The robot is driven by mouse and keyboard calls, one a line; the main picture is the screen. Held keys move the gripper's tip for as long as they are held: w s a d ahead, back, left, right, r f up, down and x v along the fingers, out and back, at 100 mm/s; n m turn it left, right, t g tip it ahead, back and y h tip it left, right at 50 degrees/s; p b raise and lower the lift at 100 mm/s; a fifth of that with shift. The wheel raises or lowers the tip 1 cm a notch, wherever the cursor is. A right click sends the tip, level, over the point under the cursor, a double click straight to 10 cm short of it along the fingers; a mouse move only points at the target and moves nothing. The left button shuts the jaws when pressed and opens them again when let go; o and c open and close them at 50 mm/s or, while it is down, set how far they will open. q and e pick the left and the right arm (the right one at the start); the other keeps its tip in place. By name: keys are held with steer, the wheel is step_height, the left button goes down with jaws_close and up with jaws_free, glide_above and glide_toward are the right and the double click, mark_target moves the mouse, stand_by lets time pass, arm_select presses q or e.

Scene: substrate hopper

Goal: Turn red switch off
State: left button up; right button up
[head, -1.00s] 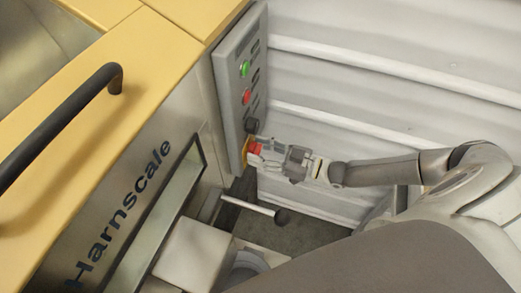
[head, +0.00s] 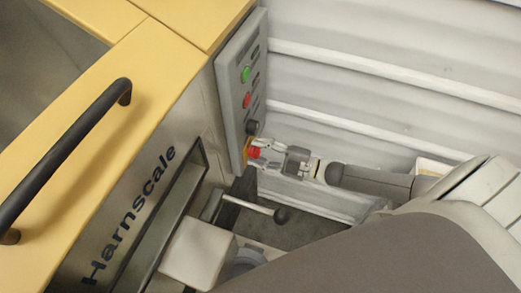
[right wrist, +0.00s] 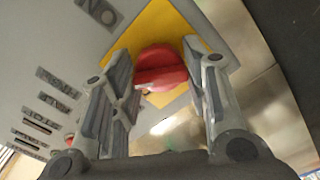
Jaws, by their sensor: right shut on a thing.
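The red switch (head: 254,152) sits on a yellow plate (head: 246,150) low on the grey control panel (head: 230,92). In the right wrist view the red switch (right wrist: 160,68) is a round knob with a raised grip bar, in front of its yellow plate (right wrist: 150,24). My right gripper (head: 262,152) is at the panel with its fingers around the red switch. In the right wrist view the gripper's fingers (right wrist: 162,75) stand on either side of the knob and are shut on it. My left gripper is not in view.
Above the red switch on the panel are a black knob (head: 253,127), a red button (head: 246,100) and a green button (head: 246,74). The yellow-topped Harnscale machine (head: 160,80) stands left; a ribbed white wall (head: 400,70) is right.

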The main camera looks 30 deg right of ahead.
steer(key=n, duration=0.6)
steer(key=shift+n, duration=0.3)
steer(key=shift+b, duration=0.3)
steer(key=o, duration=1)
steer(key=shift+o, duration=0.2)
steer(key=v, duration=1.2)
steer(key=shift+f, duration=0.1)
